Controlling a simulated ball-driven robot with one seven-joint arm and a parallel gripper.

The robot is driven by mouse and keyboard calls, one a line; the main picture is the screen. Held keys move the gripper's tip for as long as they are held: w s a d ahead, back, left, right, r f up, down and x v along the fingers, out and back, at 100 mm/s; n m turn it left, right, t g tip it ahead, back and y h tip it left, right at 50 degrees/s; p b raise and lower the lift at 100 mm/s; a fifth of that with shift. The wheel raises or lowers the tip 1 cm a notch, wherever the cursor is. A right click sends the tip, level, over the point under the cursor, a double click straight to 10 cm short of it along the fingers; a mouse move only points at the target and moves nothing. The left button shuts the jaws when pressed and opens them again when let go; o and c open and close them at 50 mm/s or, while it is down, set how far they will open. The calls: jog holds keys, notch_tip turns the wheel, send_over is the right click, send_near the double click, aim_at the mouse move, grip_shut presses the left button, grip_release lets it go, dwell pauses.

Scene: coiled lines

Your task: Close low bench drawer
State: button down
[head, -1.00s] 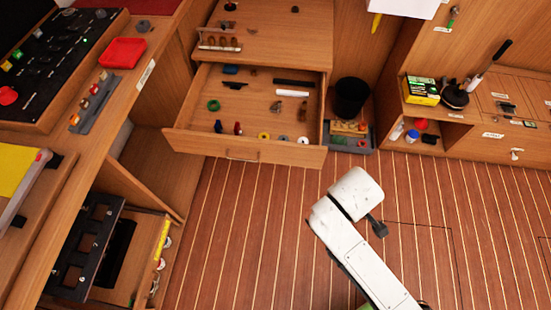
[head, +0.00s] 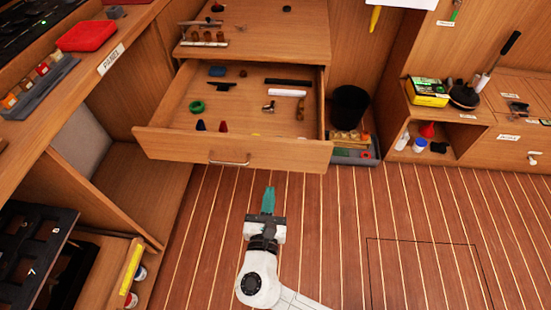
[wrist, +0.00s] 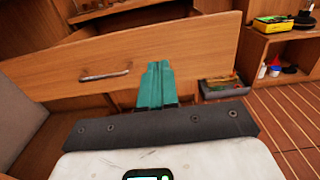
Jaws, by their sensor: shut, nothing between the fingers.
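The low bench drawer (head: 235,150) stands pulled out of its wooden bench, with small items inside. Its front has a metal bar handle (head: 230,162), which also shows in the wrist view (wrist: 105,75). My gripper (head: 269,190) has teal fingers pressed together with nothing between them. In the head view it is in front of the drawer, a little right of the handle, pointing toward the front panel. In the wrist view the fingertips (wrist: 158,66) overlap the drawer front right of the handle; I cannot tell whether they touch it.
A black bin (head: 349,106) and a grey tray (head: 355,157) stand right of the drawer. A wooden bench (head: 90,85) with a red tray (head: 87,36) runs along the left. The striped floor (head: 350,220) in front is clear.

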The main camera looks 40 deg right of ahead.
aim_at(277, 145)
jog(key=b+x, duration=0.1)
jog(key=x, duration=1.2)
jog(key=shift+w+d+b, duration=0.15)
jog(key=shift+d+b, duration=0.15)
jog(key=shift+b, duration=0.05)
jog(key=shift+w+d, duration=0.1)
